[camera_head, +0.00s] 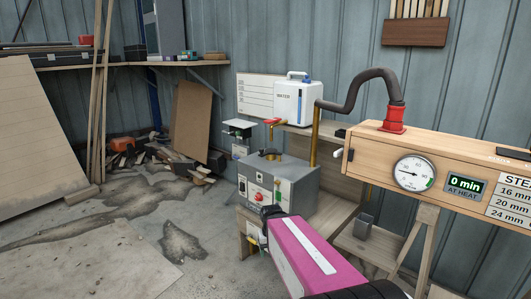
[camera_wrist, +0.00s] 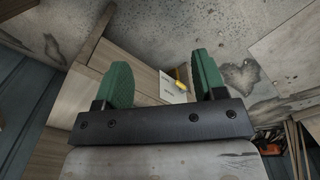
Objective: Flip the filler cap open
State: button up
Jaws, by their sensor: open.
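The grey metal boiler box (camera_head: 300,188) stands left of the wooden steam box in the head view. A small brass fitting (camera_head: 270,154) with a dark top sits on its upper face. It looks like the filler cap, but it is too small to tell whether it is open or shut. My gripper (camera_wrist: 160,64) shows in the wrist view with two green fingers spread apart and nothing between them. It points down past wooden boards towards the floor. The boiler and cap do not show clearly there. My pink arm link covers the area below the boiler in the head view.
A white water container (camera_head: 293,103) stands on a shelf behind the boiler. A dark hose (camera_head: 352,90) runs to the wooden steam box (camera_head: 450,165) with its gauge (camera_head: 414,172) at right. A red-handled valve (camera_head: 268,122) is above the boiler. The floor at left is open.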

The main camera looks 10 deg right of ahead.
aim_at(268, 151)
jog(key=i+j+u, duration=0.2)
jog(key=j, duration=0.3)
jog(key=i+j+u, duration=0.25)
jog(key=i+j, duration=0.2)
